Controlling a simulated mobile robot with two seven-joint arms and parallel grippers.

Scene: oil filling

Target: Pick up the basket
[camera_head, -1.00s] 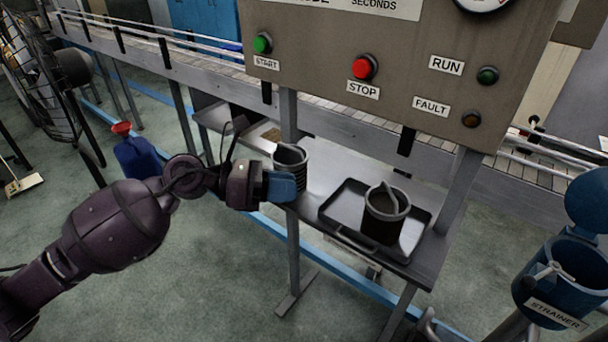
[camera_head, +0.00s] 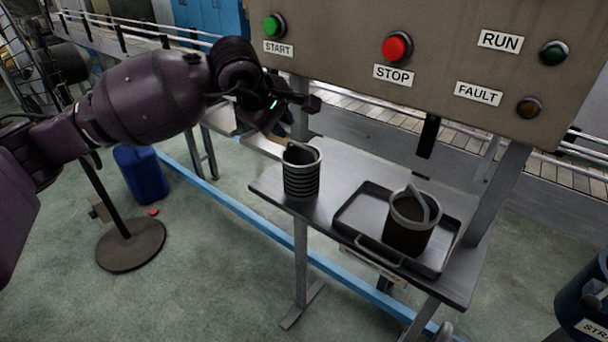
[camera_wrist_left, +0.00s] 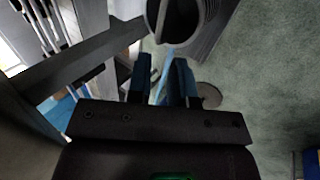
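A dark ribbed basket (camera_head: 302,176) with a raised handle stands upright near the left end of the metal shelf. A second dark basket (camera_head: 408,228) with a handle stands in a shallow tray (camera_head: 352,222) to its right. My left gripper (camera_head: 284,134) is just above and behind the ribbed basket's left rim; its fingers are mostly hidden in the head view. In the left wrist view, the blue fingers (camera_wrist_left: 162,80) are apart with nothing visibly held between them, and a basket (camera_wrist_left: 182,22) lies just beyond their tips. My right gripper is not in view.
The control panel (camera_head: 440,50) overhangs the shelf (camera_head: 330,160). A conveyor (camera_head: 350,105) runs behind. Panel legs (camera_head: 497,190) flank the shelf. A blue jug (camera_head: 141,174) stands on the floor at left, and a blue strainer (camera_head: 583,305) is at lower right.

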